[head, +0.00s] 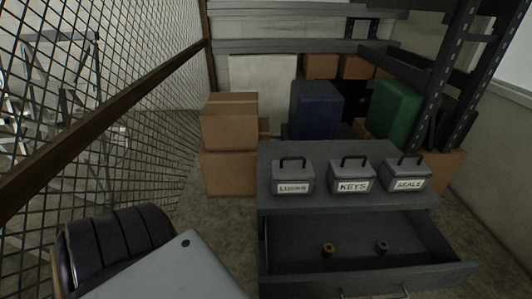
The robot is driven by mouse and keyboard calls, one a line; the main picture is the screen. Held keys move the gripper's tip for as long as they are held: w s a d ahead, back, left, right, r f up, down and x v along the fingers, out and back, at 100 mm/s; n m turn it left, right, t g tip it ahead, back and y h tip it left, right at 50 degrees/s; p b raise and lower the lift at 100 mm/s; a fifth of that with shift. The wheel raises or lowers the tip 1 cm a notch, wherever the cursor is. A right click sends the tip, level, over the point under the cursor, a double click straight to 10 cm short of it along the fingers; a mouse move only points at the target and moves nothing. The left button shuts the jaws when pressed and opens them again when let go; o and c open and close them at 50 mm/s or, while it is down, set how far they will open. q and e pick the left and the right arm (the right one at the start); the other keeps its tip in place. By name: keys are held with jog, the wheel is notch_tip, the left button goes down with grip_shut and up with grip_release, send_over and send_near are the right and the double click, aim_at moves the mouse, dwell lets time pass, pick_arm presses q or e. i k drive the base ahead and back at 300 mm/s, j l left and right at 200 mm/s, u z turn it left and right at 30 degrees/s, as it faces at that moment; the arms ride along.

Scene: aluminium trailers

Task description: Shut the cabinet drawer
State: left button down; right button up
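A dark grey cabinet (295,155) stands at the lower right of the head view. Its top drawer (440,246) is pulled well out towards me, and its inside is open to view. The drawer front (370,282) runs along the bottom of the picture, with part of a handle (404,291) at the edge. Inside lie a small brown ring-like piece (328,249) and a small grey one (383,247), apart from each other. Neither of my grippers is in view.
Three grey handled boxes stand on the cabinet top, labelled apparently LOCKS (293,175), KEYS (351,174) and SEALS (405,172). Cardboard boxes (229,122) stand behind left. A dark padded chair back (115,240) and pale panel (165,275) are lower left, beside mesh fencing (120,125).

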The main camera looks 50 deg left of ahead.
aim_at(419, 257)
jog(key=k+l+u, duration=0.5)
jog(key=l, duration=0.2)
jog(key=k+l+u, duration=0.5)
